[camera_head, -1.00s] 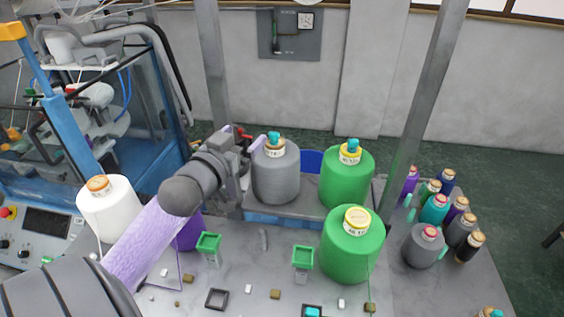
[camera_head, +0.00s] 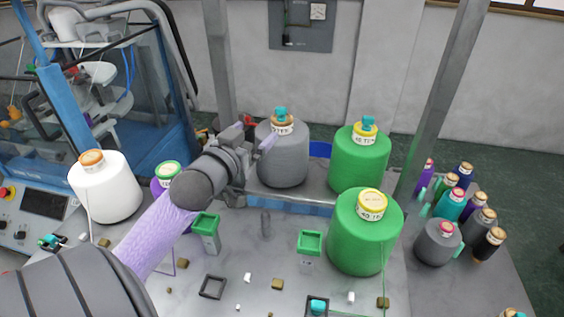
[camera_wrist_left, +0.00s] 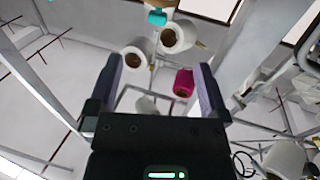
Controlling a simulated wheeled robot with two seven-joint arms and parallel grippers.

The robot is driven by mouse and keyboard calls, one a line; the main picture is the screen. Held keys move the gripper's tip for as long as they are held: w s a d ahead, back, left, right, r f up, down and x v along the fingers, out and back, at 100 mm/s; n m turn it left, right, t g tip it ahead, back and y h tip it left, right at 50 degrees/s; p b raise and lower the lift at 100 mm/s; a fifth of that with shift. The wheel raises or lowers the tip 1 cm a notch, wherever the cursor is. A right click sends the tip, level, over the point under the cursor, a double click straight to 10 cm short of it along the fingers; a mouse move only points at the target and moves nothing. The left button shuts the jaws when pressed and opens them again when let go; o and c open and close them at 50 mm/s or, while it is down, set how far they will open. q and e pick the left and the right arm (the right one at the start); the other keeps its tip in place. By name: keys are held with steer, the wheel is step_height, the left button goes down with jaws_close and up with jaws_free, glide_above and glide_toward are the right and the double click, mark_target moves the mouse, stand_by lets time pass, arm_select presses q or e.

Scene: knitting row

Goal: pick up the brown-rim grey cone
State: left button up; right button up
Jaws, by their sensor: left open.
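The large grey cone (camera_head: 283,160) stands upright at the back of the table. Its top has a brownish rim, a white label and a teal cap. My left gripper (camera_head: 254,136) is open at the cone's upper left side in the head view. One purple fingertip overlaps the cone's edge; I cannot tell whether it touches. The left wrist view shows the two fingers (camera_wrist_left: 159,85) spread wide with nothing held between them. The grey cone cannot be made out clearly there. My right gripper is not in view.
Two large green cones (camera_head: 360,160) stand to the right of the grey cone. A smaller grey cone (camera_head: 437,245) with a pink rim stands further right beside several dark cones. A white cone (camera_head: 104,190) stands at left. Green-topped posts (camera_head: 310,243) and small blocks dot the table.

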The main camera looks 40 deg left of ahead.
mark_target(277, 124)
arm_select(q)
steer(key=w+f, duration=0.1)
steer(key=w, duration=0.2)
steer(key=w+a, duration=0.1)
steer(key=w, duration=0.2)
steer(key=w+a+f, duration=0.1)
steer(key=w, duration=0.2)
steer(key=shift+w+f, duration=0.2)
steer(key=shift+f, duration=0.15)
steer(key=shift+w+f, duration=0.1)
steer(key=shift+w, duration=0.2)
steer(key=shift+s, duration=0.1)
steer(key=shift+c, duration=1)
jaws_close()
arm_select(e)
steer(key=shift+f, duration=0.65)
